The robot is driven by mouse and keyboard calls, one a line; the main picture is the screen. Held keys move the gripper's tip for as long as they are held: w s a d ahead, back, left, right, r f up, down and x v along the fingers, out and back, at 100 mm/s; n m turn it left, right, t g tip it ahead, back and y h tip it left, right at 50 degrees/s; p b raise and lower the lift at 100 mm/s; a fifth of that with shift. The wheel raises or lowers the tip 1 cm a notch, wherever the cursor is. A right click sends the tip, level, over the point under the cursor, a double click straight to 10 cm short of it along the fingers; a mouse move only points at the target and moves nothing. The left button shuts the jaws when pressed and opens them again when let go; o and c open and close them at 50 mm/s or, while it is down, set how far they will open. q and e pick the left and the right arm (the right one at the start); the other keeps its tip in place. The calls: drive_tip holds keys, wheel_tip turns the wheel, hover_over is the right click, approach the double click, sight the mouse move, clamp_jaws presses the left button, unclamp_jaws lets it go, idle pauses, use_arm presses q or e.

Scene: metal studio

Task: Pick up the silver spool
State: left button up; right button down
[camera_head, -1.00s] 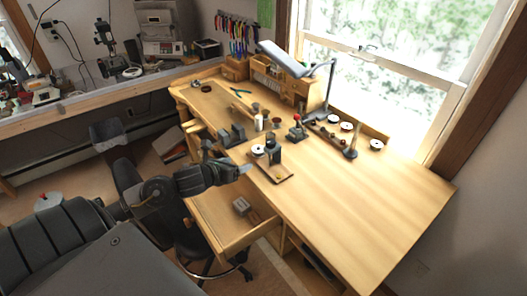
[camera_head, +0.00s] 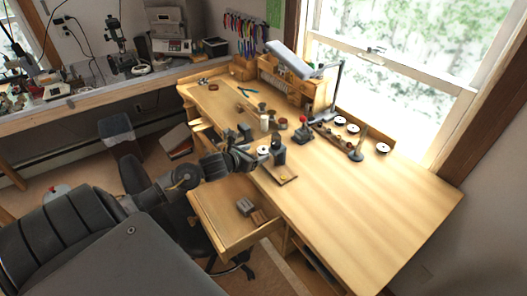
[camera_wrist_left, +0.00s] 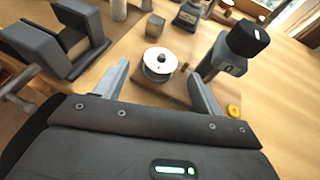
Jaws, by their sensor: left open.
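The silver spool (camera_wrist_left: 160,66) stands upright on a small wooden board (camera_wrist_left: 181,94), its pale round top and grey hub showing in the left wrist view. In the head view the spool (camera_head: 263,150) is just beyond my left gripper (camera_head: 255,158). In the wrist view the open fingers of my left gripper (camera_wrist_left: 158,76) point at the spool, one on each side of it. Nothing is held between them. I cannot tell how high the fingertips are above the board. My right gripper is not in view.
A dark upright tool (camera_wrist_left: 235,50) stands close right of the spool, with a yellow ring (camera_wrist_left: 234,111) near it. A grey vise (camera_wrist_left: 62,42) is at the left. Other pale spools (camera_head: 353,129) lie near the window. The desk's right part (camera_head: 370,210) is clear.

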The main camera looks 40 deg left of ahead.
sight(263, 150)
use_arm(q)
drive_tip(key=p+x, duration=0.2)
drive_tip(key=x, duration=0.1)
drive_tip(key=shift+w, duration=0.4)
drive_tip(key=shift+w+f, duration=0.3)
drive_tip(key=shift+w, duration=0.2)
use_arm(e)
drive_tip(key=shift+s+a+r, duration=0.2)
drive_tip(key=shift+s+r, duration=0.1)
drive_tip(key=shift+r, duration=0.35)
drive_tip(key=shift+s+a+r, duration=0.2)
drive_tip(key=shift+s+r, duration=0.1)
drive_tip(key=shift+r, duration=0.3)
use_arm(q)
drive_tip(key=shift+c, duration=0.3)
drive_tip(key=c, duration=1)
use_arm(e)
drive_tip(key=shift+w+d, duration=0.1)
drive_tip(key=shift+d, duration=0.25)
